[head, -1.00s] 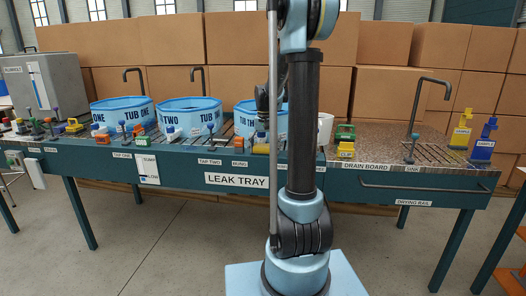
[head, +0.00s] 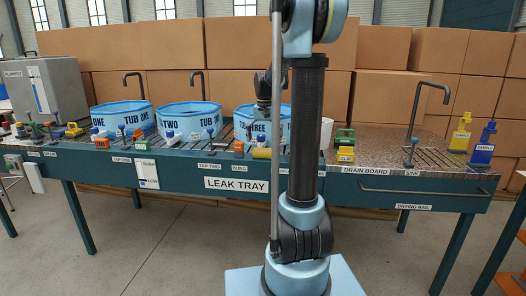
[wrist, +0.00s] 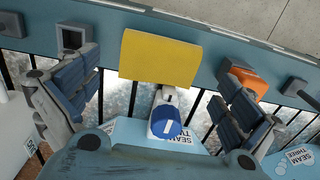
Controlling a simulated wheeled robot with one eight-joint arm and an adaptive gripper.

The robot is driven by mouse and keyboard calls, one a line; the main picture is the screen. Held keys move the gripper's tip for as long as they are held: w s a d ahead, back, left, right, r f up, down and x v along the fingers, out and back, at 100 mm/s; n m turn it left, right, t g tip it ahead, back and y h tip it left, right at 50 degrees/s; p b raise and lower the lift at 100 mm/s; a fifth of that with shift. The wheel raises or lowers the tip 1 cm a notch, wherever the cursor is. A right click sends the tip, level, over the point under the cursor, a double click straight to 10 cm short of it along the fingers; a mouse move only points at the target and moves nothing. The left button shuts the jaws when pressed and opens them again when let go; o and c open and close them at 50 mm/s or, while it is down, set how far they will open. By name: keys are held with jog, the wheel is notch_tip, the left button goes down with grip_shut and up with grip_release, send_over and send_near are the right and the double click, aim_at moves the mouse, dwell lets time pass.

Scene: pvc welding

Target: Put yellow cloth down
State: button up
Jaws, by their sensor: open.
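The yellow cloth (wrist: 160,58) shows as a flat rectangle in the wrist view, lying across the teal front edge of the leak tray and the slats behind it. In the head view the cloth (head: 262,153) is a small yellow shape on the tray's front edge, below tub three. My gripper (wrist: 155,105) is open, with one finger on each side and nothing between the pads. The cloth is beyond the fingertips and apart from them. In the head view my gripper (head: 264,100) hangs in front of tub three, above the cloth, partly hidden by my arm.
A white bottle with a blue cap (wrist: 166,122) stands just behind the cloth, between the fingers in the picture. An orange block (wrist: 246,82) lies to the right. Tub three (head: 247,122) stands behind; tub two (head: 189,120) is to its left. A faucet (head: 420,115) rises at right.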

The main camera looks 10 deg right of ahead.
aim_at(264, 150)
notch_tip(264, 150, up, 5)
jog(key=s+n, duration=0.1)
jog(key=s, duration=0.9)
jog(key=s+f+n+t, duration=0.1)
jog(key=s+f, duration=0.7)
jog(key=s, duration=0.4)
jog(key=s+f+n+t, duration=0.1)
jog(key=s+f, duration=0.8)
jog(key=s, duration=0.3)
jog(key=shift+s+a+f+n, duration=0.15)
jog(key=shift+s+n, duration=0.1)
jog(key=shift+n, duration=0.15)
jog(key=shift+w+f, duration=0.2)
jog(key=shift+w, duration=0.2)
